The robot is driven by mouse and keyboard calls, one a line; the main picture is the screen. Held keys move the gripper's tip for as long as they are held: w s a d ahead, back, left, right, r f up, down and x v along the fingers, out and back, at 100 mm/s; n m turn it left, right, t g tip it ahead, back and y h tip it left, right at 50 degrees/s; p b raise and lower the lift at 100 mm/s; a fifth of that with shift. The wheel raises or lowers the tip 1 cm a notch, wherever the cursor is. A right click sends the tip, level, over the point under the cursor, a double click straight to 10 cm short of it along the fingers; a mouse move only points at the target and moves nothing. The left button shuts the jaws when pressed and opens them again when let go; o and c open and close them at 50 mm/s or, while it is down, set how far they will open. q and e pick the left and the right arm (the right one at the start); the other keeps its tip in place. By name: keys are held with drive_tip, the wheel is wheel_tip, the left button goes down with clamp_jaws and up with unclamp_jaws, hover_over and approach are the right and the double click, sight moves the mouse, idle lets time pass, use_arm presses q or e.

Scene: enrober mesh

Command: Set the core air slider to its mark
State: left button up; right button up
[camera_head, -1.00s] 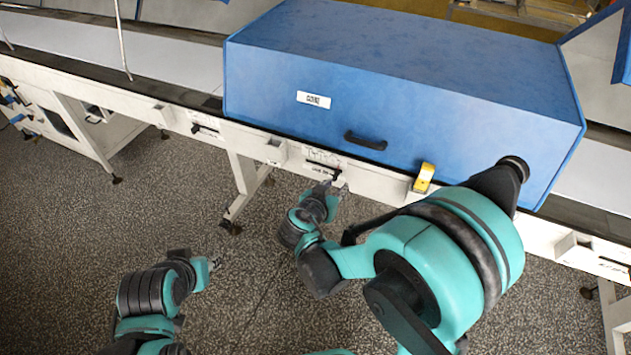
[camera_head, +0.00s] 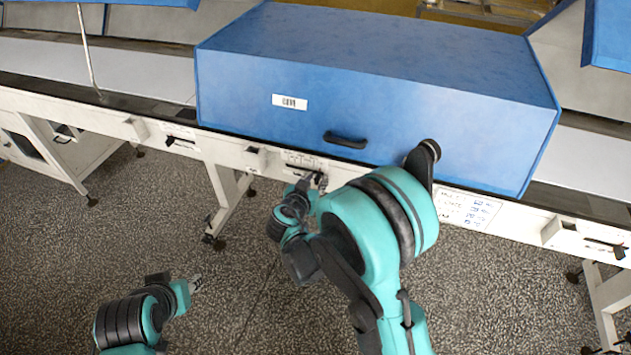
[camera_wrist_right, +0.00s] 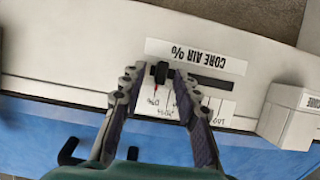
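The core air slider is a black knob (camera_wrist_right: 160,72) at the left part of a dark slot (camera_wrist_right: 213,83) in the right wrist view. A white "CORE AIR %" label (camera_wrist_right: 195,55) reads upside down above the slot. A white scale card (camera_wrist_right: 175,106) with handwritten marks and a small red line lies below it. My right gripper (camera_wrist_right: 159,78) has a fingertip on each side of the knob, very close; contact is unclear. In the head view, my right gripper (camera_head: 316,181) is at the machine's front rail. My left gripper (camera_head: 196,284) is low, away from the machine; its fingers are too small to read.
A blue hood (camera_head: 370,90) with a black handle (camera_head: 345,140) stands above the white rail (camera_head: 240,150). A white box (camera_wrist_right: 289,117) protrudes right of the slot in the wrist view. A written card (camera_head: 467,208) is right of my arm. The floor in front is clear.

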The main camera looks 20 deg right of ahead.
clamp_jaws()
drive_tip(key=shift+w+a, duration=0.55)
drive_tip(key=shift+a, duration=0.35)
unclamp_jaws()
drive_tip(key=v, duration=1.2)
